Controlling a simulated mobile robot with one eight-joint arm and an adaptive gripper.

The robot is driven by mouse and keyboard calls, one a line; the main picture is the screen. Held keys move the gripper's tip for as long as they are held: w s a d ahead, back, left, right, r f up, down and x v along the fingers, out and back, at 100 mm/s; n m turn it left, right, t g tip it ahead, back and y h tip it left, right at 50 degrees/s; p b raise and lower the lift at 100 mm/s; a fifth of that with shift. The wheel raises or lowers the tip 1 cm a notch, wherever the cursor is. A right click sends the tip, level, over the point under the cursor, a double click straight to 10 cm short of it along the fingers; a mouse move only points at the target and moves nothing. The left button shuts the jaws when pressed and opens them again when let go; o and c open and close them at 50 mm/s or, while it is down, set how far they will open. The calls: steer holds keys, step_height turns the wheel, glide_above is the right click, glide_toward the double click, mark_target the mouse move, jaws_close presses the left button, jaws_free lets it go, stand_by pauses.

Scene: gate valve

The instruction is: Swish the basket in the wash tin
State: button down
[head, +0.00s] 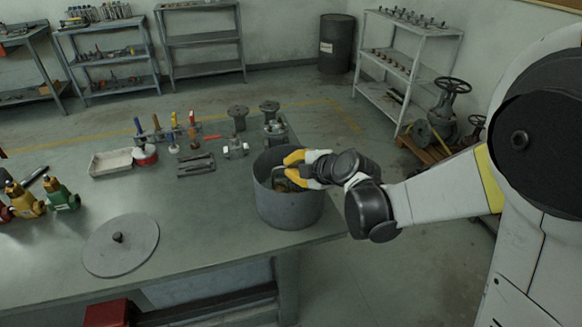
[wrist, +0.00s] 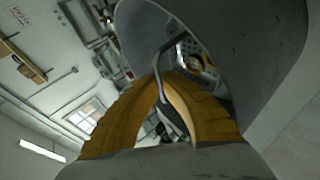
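The wash tin (head: 288,208) is a grey, open round drum at the right end of the bench. My gripper (head: 287,170), with yellow fingers, reaches over its rim from the right. In the wrist view my gripper's fingertips (wrist: 164,80) come together around a thin grey handle. The handle belongs to a perforated metal basket (wrist: 192,52), which is inside the tin (wrist: 245,35) with a brassy part in it. The basket is mostly hidden by the tin wall and fingers. Whether it touches the tin's bottom cannot be seen.
A round grey lid (head: 121,246) with a knob lies front left on the bench (head: 200,215). Behind the tin stand small valve parts (head: 236,147), flanged pieces and upright tools. A white tray (head: 110,163) and coloured valves (head: 62,194) are at left. Bare bench lies between lid and tin.

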steer(key=shift+r, duration=0.25)
steer(key=shift+f, duration=0.15)
steer(key=shift+s+f+b, duration=0.1)
steer(key=shift+f+b, duration=0.45)
steer(key=shift+r, duration=0.3)
steer(key=shift+r+p, duration=0.1)
steer(key=shift+p, duration=0.3)
steer(key=shift+r, duration=0.3)
